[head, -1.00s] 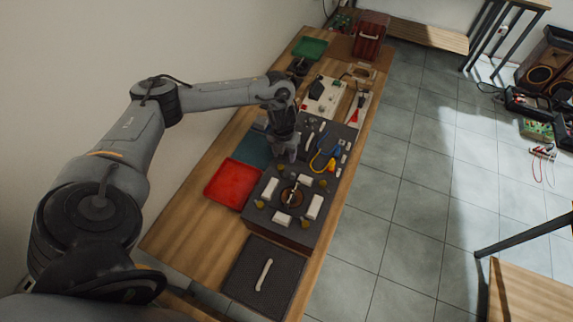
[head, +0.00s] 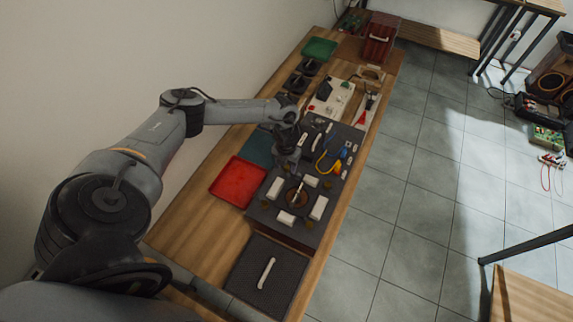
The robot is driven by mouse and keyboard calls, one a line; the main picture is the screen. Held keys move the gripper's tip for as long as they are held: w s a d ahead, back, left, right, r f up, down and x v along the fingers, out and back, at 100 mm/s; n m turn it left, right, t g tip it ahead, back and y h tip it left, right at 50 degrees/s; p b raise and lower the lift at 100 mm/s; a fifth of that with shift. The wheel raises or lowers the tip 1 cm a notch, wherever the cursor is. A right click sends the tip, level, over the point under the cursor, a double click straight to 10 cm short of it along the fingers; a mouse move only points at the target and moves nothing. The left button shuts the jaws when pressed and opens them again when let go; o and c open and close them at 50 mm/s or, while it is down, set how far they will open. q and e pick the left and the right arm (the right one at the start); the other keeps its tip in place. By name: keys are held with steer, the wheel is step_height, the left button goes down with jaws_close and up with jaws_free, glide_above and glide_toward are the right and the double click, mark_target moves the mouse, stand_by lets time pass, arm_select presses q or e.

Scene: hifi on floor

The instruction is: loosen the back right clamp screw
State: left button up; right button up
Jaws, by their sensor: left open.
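A dark fixture block (head: 263,217) lies on the bench with a round copper-coloured part (head: 297,195) at its centre and white clamp blocks (head: 319,208) around it. Small brass-coloured clamp screws stand near its corners; the one at the far right (head: 327,184) is small and dim. My left gripper (head: 288,165) points down over the far left part of the fixture, open, to the left of that far right screw and apart from it. The gripper hides part of the fixture's far left side, and its fingertips are hard to make out. My right gripper is out of view.
Beyond are a blue and yellow tool (head: 326,163), a white board (head: 333,96) and a green tray (head: 319,48).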

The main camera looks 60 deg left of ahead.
arm_select(q)
steer(key=shift+f, duration=0.1)
steer(key=shift+c, duration=0.2)
jaws_close()
